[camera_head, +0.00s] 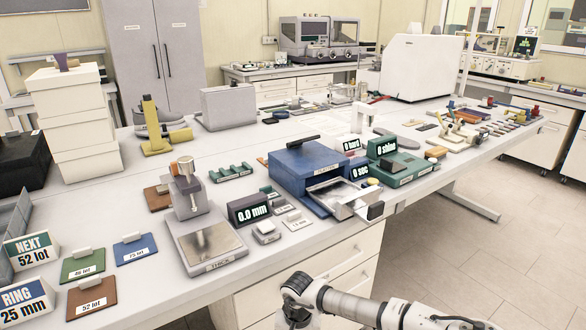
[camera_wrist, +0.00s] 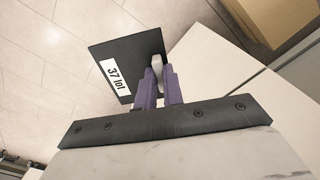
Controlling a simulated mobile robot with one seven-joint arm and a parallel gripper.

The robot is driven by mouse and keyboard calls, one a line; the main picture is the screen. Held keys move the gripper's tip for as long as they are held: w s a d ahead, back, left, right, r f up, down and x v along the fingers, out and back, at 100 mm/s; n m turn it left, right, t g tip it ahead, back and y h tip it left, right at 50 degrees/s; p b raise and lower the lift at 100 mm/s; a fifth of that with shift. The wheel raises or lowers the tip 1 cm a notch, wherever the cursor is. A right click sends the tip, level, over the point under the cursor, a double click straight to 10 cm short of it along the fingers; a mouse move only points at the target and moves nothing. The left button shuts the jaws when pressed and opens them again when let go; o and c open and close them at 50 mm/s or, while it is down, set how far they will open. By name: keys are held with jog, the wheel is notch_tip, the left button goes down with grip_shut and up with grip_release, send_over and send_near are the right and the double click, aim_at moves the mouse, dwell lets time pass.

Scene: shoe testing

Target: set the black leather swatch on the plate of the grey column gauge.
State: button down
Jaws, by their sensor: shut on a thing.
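The black leather swatch (camera_wrist: 122,62) has a white label reading "37 lot" and a pale grip tab (camera_wrist: 157,68). My gripper (camera_wrist: 157,82), with purple fingers, is shut on this tab in the wrist view, and the swatch is held over the floor beside white panels. In the head view my arm is low at the bottom edge, in front of the bench; fingers and swatch do not show there. The grey column gauge (camera_head: 186,195) stands on the bench front, up and left of my arm. Its metal plate (camera_head: 208,243) is bare. Its display (camera_head: 251,210) reads 0.0 mm.
Green (camera_head: 83,265), blue (camera_head: 136,250) and brown (camera_head: 92,297) swatches lie left of the gauge. A blue box with an open drawer (camera_head: 340,194) stands to its right. The bench front has white drawers (camera_head: 310,275) close to my arm.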

jog(key=s+a+f+n, duration=0.1)
jog(key=s+f, duration=0.2)
jog(key=f, duration=1)
jog(key=shift+s+a, duration=0.15)
